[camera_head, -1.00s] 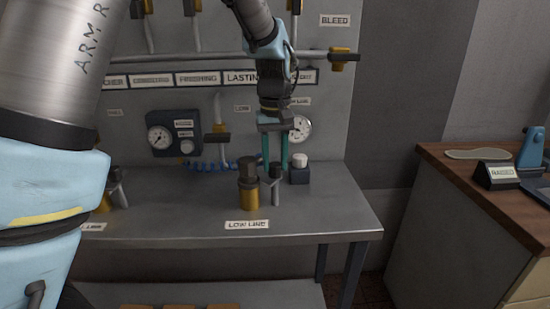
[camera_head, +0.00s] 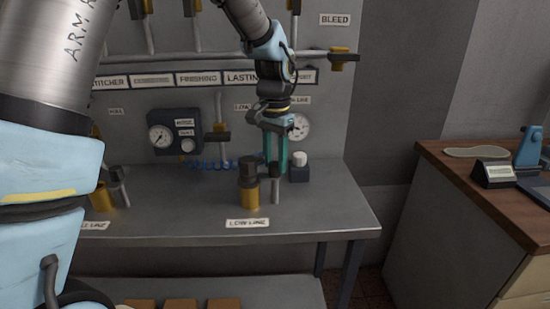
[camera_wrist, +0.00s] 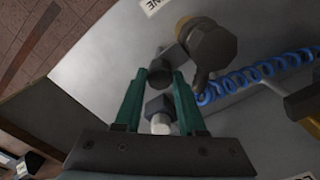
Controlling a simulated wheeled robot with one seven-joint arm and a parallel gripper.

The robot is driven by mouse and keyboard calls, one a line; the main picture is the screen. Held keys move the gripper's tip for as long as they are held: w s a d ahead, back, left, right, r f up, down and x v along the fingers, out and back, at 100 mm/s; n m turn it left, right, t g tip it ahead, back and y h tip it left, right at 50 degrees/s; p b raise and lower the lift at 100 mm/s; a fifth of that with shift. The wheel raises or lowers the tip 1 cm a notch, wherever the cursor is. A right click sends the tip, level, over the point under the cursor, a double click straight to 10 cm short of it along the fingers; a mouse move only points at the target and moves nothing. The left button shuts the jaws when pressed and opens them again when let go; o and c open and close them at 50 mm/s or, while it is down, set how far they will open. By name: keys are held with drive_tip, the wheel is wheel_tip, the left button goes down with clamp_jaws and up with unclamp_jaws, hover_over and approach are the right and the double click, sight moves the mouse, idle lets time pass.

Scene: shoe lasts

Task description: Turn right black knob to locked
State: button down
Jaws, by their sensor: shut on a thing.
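The right black knob (camera_head: 274,170) caps a grey stem beside a brass valve (camera_head: 249,193) with a dark top, behind the "LOW LINE" label (camera_head: 248,223). My gripper (camera_head: 276,168) points down over it, with green fingers on either side. In the wrist view the black knob (camera_wrist: 159,77) sits between the fingertips of my gripper (camera_wrist: 158,75), which are shut on it. The dark valve top (camera_wrist: 211,45) is just beside the right finger. The knob's marking, if any, cannot be read.
A dark box with a white knob (camera_head: 299,160) stands close to the right of my fingers. A blue coiled hose (camera_head: 210,165) and a gauge panel (camera_head: 174,134) are behind. Another brass valve (camera_head: 103,198) is at left. The bench front right (camera_head: 325,215) is clear.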

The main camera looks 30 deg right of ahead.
sight(275, 164)
drive_tip(key=shift+m, duration=0.5)
drive_tip(key=c, duration=0.5)
unclamp_jaws()
wheel_tip(275, 164, up, 11)
drive_tip(key=b, duration=0.1)
drive_tip(key=shift+b, duration=0.35)
drive_tip(key=shift+f, duration=0.1)
